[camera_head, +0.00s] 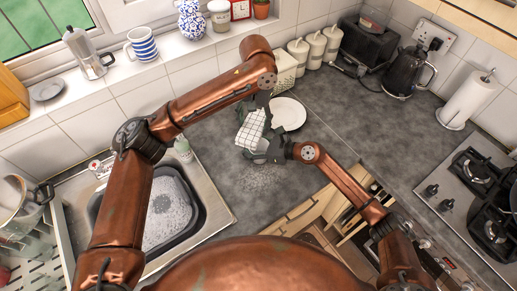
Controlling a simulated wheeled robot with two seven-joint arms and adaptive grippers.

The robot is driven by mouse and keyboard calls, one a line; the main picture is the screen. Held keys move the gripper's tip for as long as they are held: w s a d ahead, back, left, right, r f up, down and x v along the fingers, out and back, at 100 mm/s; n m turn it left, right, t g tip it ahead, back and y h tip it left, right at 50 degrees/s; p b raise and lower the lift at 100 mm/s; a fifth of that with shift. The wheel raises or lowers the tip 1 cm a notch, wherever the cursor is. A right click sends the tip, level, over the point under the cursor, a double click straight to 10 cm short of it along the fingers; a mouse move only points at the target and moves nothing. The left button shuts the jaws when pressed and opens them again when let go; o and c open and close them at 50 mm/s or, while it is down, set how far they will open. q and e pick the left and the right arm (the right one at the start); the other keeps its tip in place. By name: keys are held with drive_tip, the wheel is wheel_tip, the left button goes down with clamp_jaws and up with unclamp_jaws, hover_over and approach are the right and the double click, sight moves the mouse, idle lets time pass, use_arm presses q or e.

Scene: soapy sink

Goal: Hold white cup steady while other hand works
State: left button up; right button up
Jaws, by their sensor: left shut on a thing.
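I cannot make out a white cup in this view. My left gripper (258,104) is over the worktop, shut at the upper edge of a white cloth with dark checks (252,128). The cloth hangs below its fingers and could hide something behind it. My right gripper (262,153) is just below the cloth, close to its lower edge. Its fingers are small and dark, so I cannot tell whether they are open or touch the cloth. A round white plate (289,114) lies on the worktop just right of the cloth.
A sink (205,207) with a soapy basin is at left. White canisters (316,46), a black kettle (404,72) and a paper roll (469,98) stand along the back right. A hob (485,200) is at right. An open drawer (345,217) lies below my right arm. The grey worktop (370,135) is clear in the middle.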

use_arm(q)
drive_tip(key=shift+f, duration=0.15)
drive_tip(key=shift+f, duration=3.35)
drive_tip(key=shift+w+d+f, duration=0.1)
drive_tip(key=shift+w+d, duration=0.15)
drive_tip(key=shift+w, duration=0.4)
drive_tip(key=shift+w+d, duration=0.25)
drive_tip(key=shift+w, duration=0.4)
drive_tip(key=shift+s, duration=0.1)
drive_tip(key=shift+s+a, duration=0.3)
drive_tip(key=shift+s, duration=0.35)
drive_tip(key=shift+s+a, duration=0.25)
drive_tip(key=shift+s, duration=0.35)
